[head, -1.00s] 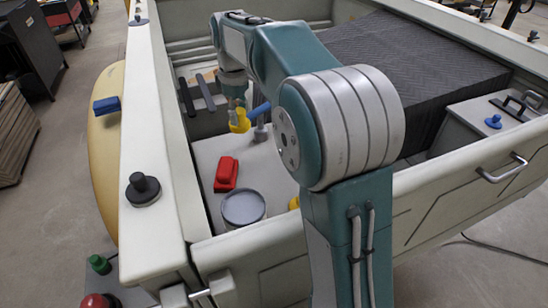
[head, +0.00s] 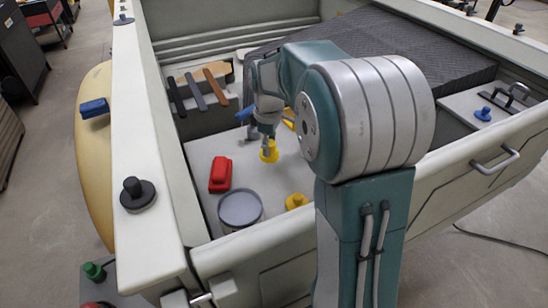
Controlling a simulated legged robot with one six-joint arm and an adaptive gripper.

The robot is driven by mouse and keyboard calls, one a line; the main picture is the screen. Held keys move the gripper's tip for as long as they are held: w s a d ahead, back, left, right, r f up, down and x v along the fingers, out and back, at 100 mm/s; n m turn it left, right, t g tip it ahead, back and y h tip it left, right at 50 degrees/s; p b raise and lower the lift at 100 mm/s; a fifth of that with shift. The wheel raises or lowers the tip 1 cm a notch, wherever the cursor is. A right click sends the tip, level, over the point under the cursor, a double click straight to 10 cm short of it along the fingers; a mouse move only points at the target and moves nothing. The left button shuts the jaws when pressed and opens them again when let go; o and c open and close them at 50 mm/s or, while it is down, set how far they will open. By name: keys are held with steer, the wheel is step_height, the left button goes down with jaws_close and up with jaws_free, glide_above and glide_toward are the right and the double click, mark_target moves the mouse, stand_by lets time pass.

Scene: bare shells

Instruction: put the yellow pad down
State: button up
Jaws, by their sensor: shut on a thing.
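The yellow pad (head: 269,153) is at the tip of my gripper (head: 268,142) in the head view. My gripper points down and is shut on it; the fingers hide its upper part. The pad is over the pale shelf surface (head: 232,150) inside the shell. I cannot tell whether it touches that surface. Another yellow piece (head: 297,201) sits nearer, partly hidden by my arm. A further bit of yellow (head: 289,118) shows behind my gripper.
A red block (head: 220,176) and a grey round tin (head: 240,208) stand left of the pad. A blue-headed grey tool (head: 252,112) is just behind my gripper. Strips (head: 198,90) lie farther back. The shell's walls (head: 150,150) rise around the surface. Some surface beside the pad is bare.

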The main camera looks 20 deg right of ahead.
mark_target(275, 151)
steer(key=f, duration=0.1)
steer(key=d+f, duration=0.1)
steer(key=f, duration=0.2)
steer(key=shift+s+d+f, duration=0.15)
steer(key=shift+s+f, duration=0.15)
steer(key=shift+s, duration=0.1)
steer(key=o, duration=1)
steer(key=shift+f, duration=0.1)
step_height(275, 151, up, 12)
steer(key=shift+r, duration=0.15)
